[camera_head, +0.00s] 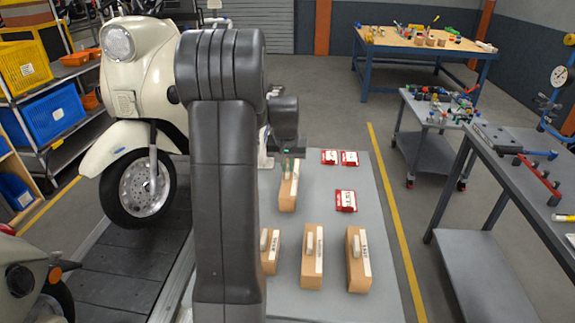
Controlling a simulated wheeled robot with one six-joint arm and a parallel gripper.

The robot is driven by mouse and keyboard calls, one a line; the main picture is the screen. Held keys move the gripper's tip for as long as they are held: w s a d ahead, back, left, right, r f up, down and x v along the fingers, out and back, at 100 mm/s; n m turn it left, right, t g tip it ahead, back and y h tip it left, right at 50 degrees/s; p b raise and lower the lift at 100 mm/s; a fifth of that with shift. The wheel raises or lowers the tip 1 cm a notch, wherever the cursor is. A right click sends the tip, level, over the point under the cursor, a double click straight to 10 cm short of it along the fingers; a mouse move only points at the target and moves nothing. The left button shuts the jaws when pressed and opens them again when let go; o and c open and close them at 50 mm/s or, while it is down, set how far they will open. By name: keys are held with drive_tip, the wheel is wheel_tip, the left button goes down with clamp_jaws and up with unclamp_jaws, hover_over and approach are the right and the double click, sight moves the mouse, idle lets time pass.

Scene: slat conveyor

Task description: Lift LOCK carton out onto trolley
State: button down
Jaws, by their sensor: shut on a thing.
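Several tan cartons with white label strips and pale raised pieces on top stand on a grey flat surface (345,170). Three are in the front row: a left one (271,262) partly behind my arm, a middle one (312,262) and a right one (356,265). Another carton (288,195) is farther back, under my wrist. My gripper (287,165) is at the top of this back carton and shut on it. The label lettering is too small to read, so I cannot tell which is LOCK. I cannot tell if the held carton touches the surface.
Red-and-white cards (346,201) lie on the grey surface, two more at its far edge. A cream scooter (140,100) stands on the slat conveyor (125,265) at left. A small wheeled trolley (432,112) with parts and a grey bench (520,165) are at right.

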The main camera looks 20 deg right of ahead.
drive_tip(key=shift+s+f, duration=0.1)
drive_tip(key=shift+f, duration=0.15)
idle(0.4)
drive_tip(key=shift+f+b, duration=0.3)
drive_tip(key=shift+b, duration=0.1)
drive_tip(key=c, duration=1.4)
unclamp_jaws()
drive_tip(key=shift+c, duration=0.2)
drive_tip(key=v, duration=1.4)
drive_tip(key=shift+b, duration=0.45)
drive_tip(key=shift+f, duration=0.1)
